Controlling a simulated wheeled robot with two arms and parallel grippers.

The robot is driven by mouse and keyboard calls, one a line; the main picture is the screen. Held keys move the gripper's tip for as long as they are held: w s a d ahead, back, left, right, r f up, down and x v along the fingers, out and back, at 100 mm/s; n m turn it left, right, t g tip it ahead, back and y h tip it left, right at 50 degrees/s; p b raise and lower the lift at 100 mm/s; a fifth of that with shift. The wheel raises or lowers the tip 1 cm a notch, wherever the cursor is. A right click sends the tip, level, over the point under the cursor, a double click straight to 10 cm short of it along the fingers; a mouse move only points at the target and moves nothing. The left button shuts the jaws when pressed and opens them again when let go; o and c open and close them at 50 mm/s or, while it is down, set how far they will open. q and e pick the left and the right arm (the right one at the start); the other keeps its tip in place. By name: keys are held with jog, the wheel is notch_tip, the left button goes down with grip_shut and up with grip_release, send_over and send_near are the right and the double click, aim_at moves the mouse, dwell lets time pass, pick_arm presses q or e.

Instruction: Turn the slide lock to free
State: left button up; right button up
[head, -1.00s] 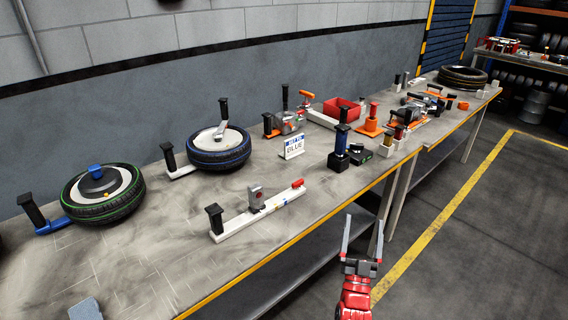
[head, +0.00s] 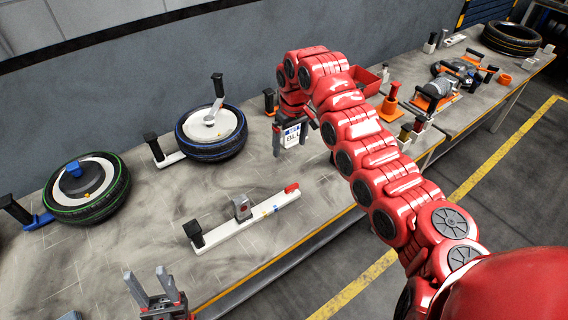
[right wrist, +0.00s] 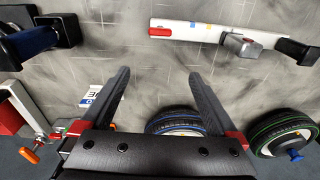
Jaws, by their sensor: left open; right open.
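A white bar (head: 245,222), which looks like the slide lock, lies on the bench. It has a black handle (head: 194,234) at its left end, a grey block (head: 241,207) near the middle and a red piece (head: 292,188) at its right end. The bar shows along the top of the right wrist view (right wrist: 200,32). My right gripper (head: 291,142) is open and empty over the bench, behind the bar, in front of the blue-text sign (head: 290,134). It also shows in the right wrist view (right wrist: 158,75). My left gripper (head: 152,280) is open and empty at the bench's near side.
A blue-rimmed tyre (head: 212,150) and a green-rimmed tyre (head: 100,203) lie at the left. Bare bench surrounds the bar.

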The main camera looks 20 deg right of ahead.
aim_at(292, 186)
jog(key=shift+g, duration=0.3)
jog(key=f+p, duration=0.1)
jog(key=f, duration=0.4)
jog(key=s+f+p, duration=0.1)
jog(key=f+p, duration=0.1)
jog(key=f, duration=0.3)
jog(key=f+p, duration=0.1)
jog(key=f, duration=0.4)
jog(key=shift+s+d+p, duration=0.15)
jog(key=shift+s+p, duration=0.15)
jog(key=shift+p, duration=0.1)
jog(key=shift+f, duration=0.65)
jog(key=shift+d, duration=0.1)
jog(key=c, duration=1.4)
